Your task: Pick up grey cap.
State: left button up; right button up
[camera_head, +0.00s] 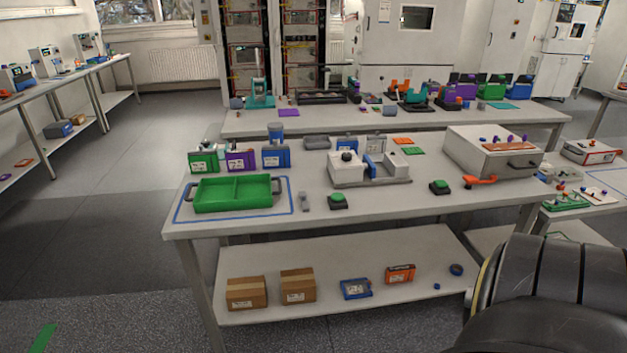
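A small grey piece (305,202) stands on the near white table (420,208), just right of the green tray; it may be the grey cap, but it is too small to tell. Another grey, flat, rounded object (316,143) lies further back on the same table. A grey piece (236,103) also sits at the left end of the far table. Neither of my grippers shows. Only a dark, rounded part of my own arm fills the bottom right corner and hides the floor there.
An empty green tray (233,194) lies inside a blue outline at the table's left. A white-grey fixture (370,178), two green buttons (338,201) (440,187) and a large box (493,152) stand rightward. The shelf below holds cartons (247,292). Floor at left is clear.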

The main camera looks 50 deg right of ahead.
aim_at(304, 202)
jog(key=z, duration=0.8)
jog(key=i, duration=1.4)
jog(key=z, duration=1.75)
jog(key=i, duration=0.4)
jog(key=z, duration=0.45)
